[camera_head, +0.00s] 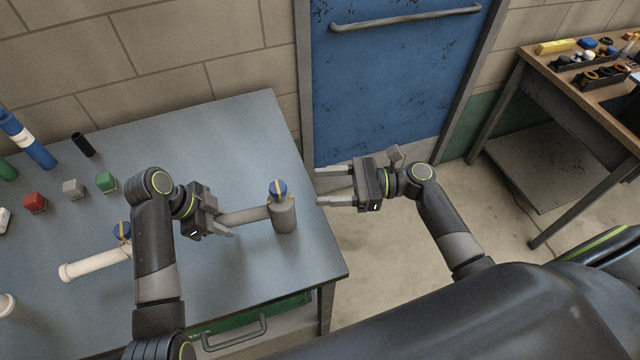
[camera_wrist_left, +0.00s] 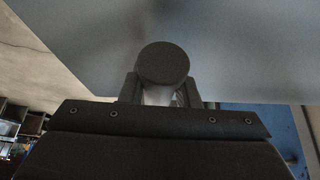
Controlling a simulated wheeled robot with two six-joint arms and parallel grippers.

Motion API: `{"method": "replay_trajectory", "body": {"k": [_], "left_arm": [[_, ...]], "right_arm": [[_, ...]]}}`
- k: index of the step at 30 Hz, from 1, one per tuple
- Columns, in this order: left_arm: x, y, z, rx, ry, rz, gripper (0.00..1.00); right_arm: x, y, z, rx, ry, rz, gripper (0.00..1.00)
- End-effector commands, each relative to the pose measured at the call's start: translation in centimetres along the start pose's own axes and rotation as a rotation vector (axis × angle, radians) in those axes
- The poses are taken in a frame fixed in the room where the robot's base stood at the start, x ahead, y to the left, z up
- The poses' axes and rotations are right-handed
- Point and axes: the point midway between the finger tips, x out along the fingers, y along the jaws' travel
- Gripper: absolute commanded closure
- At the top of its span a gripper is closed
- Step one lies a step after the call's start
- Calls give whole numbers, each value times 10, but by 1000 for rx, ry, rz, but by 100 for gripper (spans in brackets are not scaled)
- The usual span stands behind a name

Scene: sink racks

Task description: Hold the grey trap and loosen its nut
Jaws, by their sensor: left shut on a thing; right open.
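The grey trap (camera_head: 284,217) stands near the right end of the bench, an upright cylinder with a side pipe (camera_head: 245,215) running left. My left gripper (camera_head: 224,222) is shut on the side pipe from the left. In the left wrist view a round dark grey part of the trap (camera_wrist_left: 163,63) shows between the fingers (camera_wrist_left: 160,92). My right gripper (camera_head: 319,189) is open and empty, just right of the nut and trap, with its fingers pointing left.
Red (camera_head: 35,202), grey (camera_head: 72,188) and green (camera_head: 106,182) blocks and a black cylinder (camera_head: 83,145) stand farther back. The bench (camera_head: 215,125) is clear behind the grey trap.

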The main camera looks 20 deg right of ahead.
Motion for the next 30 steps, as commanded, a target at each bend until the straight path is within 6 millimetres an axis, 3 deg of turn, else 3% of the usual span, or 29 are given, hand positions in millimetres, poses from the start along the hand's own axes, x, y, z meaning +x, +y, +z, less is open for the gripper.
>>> {"method": "replay_trajectory", "body": {"k": [4,5,10,20,30], "left_arm": [[0,0,0,0,0,-1,91],[0,0,0,0,0,-1,67],[0,0,0,0,0,0,46],[-5,-1,0,0,-1,-2,46],[-57,-1,1,2,-3,-4,46]], "right_arm": [[0,0,0,0,0,0,44],[0,0,0,0,0,0,44],[0,0,0,0,0,0,44],[0,0,0,0,0,0,44],[0,0,0,0,0,0,44]]}}
